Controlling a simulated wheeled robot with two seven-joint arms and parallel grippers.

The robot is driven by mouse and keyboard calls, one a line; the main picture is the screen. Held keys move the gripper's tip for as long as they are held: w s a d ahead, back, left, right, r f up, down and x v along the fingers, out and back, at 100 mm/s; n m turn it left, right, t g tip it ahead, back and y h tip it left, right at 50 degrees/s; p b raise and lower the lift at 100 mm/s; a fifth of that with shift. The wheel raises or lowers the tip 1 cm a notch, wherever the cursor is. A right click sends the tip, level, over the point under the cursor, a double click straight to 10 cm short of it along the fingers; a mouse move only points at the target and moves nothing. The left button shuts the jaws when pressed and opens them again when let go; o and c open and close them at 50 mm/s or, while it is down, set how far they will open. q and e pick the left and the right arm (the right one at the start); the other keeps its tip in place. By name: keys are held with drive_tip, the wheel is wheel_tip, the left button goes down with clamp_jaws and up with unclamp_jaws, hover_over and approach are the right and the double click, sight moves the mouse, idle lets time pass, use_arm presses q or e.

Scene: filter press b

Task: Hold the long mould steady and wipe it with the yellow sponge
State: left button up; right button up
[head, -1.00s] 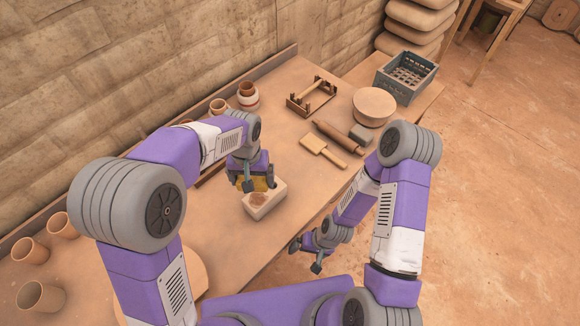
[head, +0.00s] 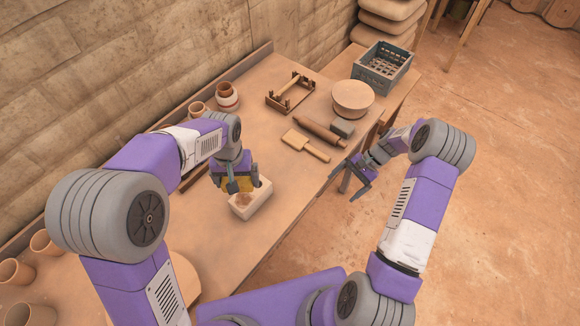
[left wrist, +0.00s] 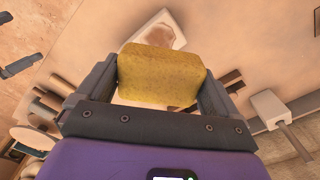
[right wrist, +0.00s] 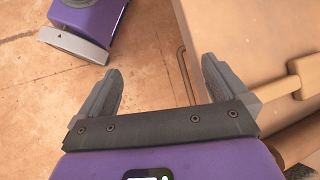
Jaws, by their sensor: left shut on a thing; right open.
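A cream mould block (head: 252,203) with a brown patch on its top lies on the bench near its front edge. It also shows in the left wrist view (left wrist: 160,28), partly hidden by the sponge. My left gripper (head: 243,186) is shut on the yellow sponge (left wrist: 160,77), at the far end of the mould. Whether the sponge touches the mould I cannot tell.
A wooden paddle (head: 306,145), rolling pin (head: 325,133), grey block (head: 343,128) and round disc (head: 353,98) lie farther right on the bench (head: 240,250). Behind are a wooden frame (head: 278,98) and a crate (head: 385,76). Clay pots (head: 228,100) stand along the wall.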

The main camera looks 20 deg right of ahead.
sight(258, 190)
use_arm(q)
drive_tip(key=shift+w+a+f, duration=0.1)
drive_tip(key=shift+w+a, duration=0.05)
use_arm(e)
drive_tip(key=w+a, duration=0.1)
drive_tip(key=a, duration=0.1)
drive_tip(key=w+a+r+m+y, duration=0.1)
drive_tip(key=a, duration=0.2)
drive_tip(key=w+a+r+y, duration=0.1)
drive_tip(key=w+a, duration=0.1)
drive_tip(key=a, duration=0.1)
drive_tip(key=shift+m+g, duration=0.3)
drive_tip(key=shift+m, duration=0.1)
drive_tip(key=w+a+r+y, duration=0.1)
drive_tip(key=a, duration=0.2)
drive_tip(key=w+a+r+m+y, duration=0.1)
drive_tip(key=a+r, duration=0.1)
drive_tip(key=a, duration=0.1)
drive_tip(key=a+r+m+g+y, duration=0.1)
drive_tip(key=a+r, duration=0.1)
drive_tip(key=a, duration=0.1)
drive_tip(key=shift+w+a, duration=0.2)
drive_tip(key=shift+w, duration=0.2)
drive_tip(key=shift+a, duration=0.35)
drive_tip(key=x, duration=1.1)
drive_tip(key=shift+s+a, duration=0.1)
drive_tip(key=shift+s, duration=0.1)
drive_tip(key=shift+c, duration=0.2)
drive_tip(key=c, duration=1.4)
